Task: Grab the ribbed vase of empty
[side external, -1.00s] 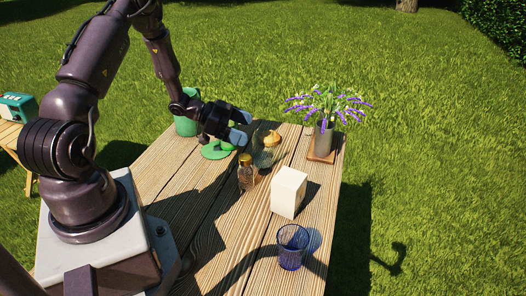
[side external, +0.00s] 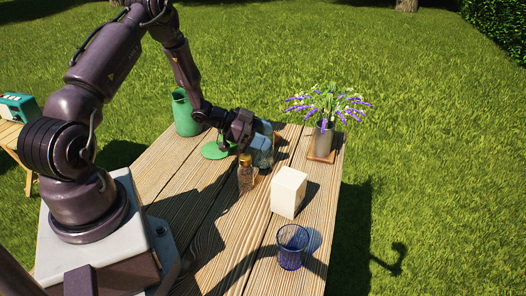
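A clear glass vessel (side external: 263,160), which looks like the ribbed vase, stands upright on the wooden table behind a small jar. Its ribs are too small to make out. My gripper (side external: 262,135) is low at the glass, with its pale fingertips apart at the vessel's upper part. The fingers and the jar hide much of the glass. I cannot tell whether the fingers press on it.
The gold-lidded jar (side external: 246,171) stands close in front. A white box (side external: 289,192) and blue glass (side external: 292,247) stand nearer the camera. A green pitcher (side external: 186,113), green disc (side external: 215,151) and flower vase (side external: 324,138) stand farther back.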

